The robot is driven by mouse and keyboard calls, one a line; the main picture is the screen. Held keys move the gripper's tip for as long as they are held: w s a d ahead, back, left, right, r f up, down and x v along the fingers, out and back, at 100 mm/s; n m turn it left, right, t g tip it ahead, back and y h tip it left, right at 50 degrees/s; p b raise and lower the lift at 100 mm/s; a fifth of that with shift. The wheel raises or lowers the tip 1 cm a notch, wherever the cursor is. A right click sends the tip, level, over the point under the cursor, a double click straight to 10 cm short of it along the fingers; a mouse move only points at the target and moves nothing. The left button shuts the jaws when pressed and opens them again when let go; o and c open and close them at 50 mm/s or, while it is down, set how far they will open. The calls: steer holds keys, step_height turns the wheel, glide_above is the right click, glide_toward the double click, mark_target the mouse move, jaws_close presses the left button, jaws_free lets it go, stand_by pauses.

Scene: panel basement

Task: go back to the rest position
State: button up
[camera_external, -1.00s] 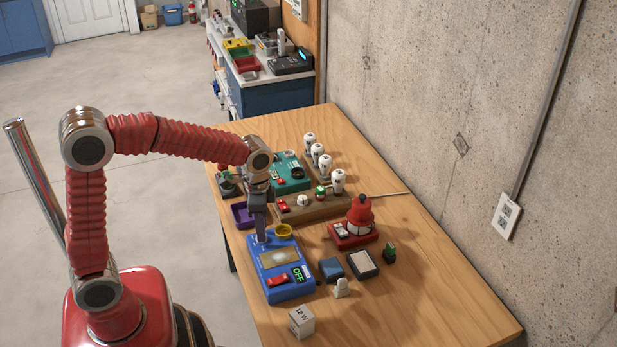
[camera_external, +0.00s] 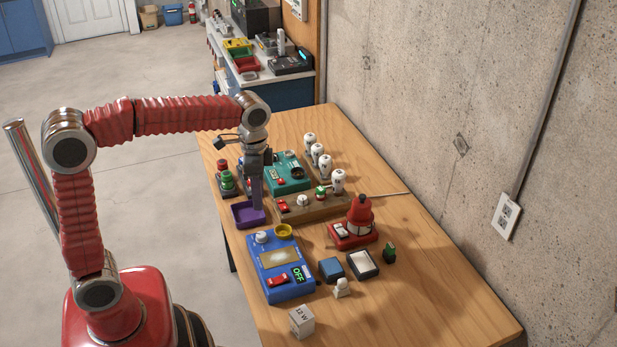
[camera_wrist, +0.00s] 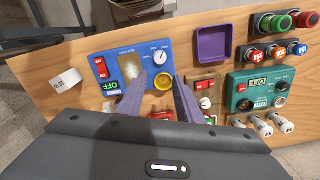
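My gripper (camera_external: 257,200) hangs pointing down above the table, its fingertips in line with the purple tray in the external view. In the wrist view my gripper's two fingers (camera_wrist: 158,100) stand apart with nothing between them, so it is open and empty. Below it lies the blue panel (camera_external: 280,272), which has a white knob (camera_external: 262,237), a yellow ring (camera_external: 283,230), a red switch and a display reading OFF. The blue panel also shows in the wrist view (camera_wrist: 117,58). The purple tray (camera_wrist: 230,44) appears empty.
A teal box (camera_external: 287,176), a wooden board with several white bulbs (camera_external: 338,180) and a red lamp device (camera_external: 357,220) stand on the table. A white box (camera_external: 301,321) is near the front edge. The concrete wall (camera_external: 480,110) bounds the right. The table's front right is clear.

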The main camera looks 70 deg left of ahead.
stand_by(0.4)
steer(key=s+d+f+n+t, duration=0.1)
steer(key=s+d, duration=0.3)
steer(key=s, duration=0.5)
steer(key=s+d+f+n+t, duration=0.1)
steer(key=s+d+n+t, duration=0.1)
steer(key=s, duration=0.7)
steer(key=d+t, duration=0.1)
steer(key=t, duration=0.1)
steer(key=shift+s+d+n+t, duration=0.2)
steer(key=shift+d+n+t, duration=0.1)
steer(key=shift+d+n, duration=0.1)
steer(key=shift+f, duration=0.1)
stand_by(2.6)
